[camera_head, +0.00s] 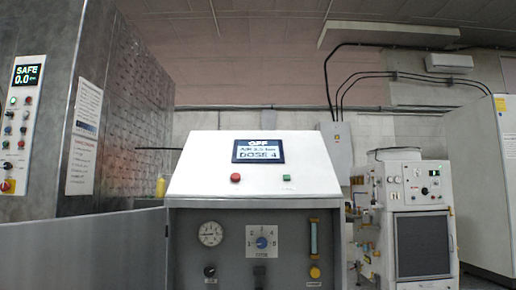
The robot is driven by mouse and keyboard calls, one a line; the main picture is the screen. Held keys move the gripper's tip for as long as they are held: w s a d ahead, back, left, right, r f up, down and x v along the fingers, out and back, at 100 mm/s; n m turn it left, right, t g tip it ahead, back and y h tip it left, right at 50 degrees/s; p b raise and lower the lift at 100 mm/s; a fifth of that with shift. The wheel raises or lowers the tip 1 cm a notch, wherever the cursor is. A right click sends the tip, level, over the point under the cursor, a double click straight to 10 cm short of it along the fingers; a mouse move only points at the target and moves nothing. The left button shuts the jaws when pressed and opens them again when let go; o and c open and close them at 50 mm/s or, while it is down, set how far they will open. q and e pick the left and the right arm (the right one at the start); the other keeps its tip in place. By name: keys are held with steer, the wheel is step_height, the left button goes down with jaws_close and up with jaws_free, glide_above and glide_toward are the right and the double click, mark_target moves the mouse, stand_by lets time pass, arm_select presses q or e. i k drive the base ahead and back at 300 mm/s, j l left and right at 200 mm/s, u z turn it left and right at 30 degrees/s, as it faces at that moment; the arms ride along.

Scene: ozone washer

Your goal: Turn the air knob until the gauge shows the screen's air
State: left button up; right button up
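A grey console with a sloped white top stands in the middle. Its screen (258,151) reads "OFF", a line starting "AIR" with a value in bar too small to read surely, and "DOSE 4". A round white gauge (210,234) is on the left of the front panel; its needle reading is too small to tell. A black knob (209,271) sits below the gauge, with its label unreadable; I cannot tell for sure that it is the air knob. Neither gripper is in view.
The panel also has a blue dial knob (262,243) with numbers, a yellow knob (315,272) and a flow tube (313,237). Red (235,178) and green (286,178) buttons sit under the screen. A grey cabinet (125,110) stands left, a machine (422,235) right.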

mark_target(209, 272)
steer(key=i+z, duration=0.15)
steer(key=i, duration=0.4)
steer(key=i+j+z, duration=0.15)
steer(key=i, duration=0.4)
steer(key=i+j+z, duration=0.15)
steer(key=i, duration=0.4)
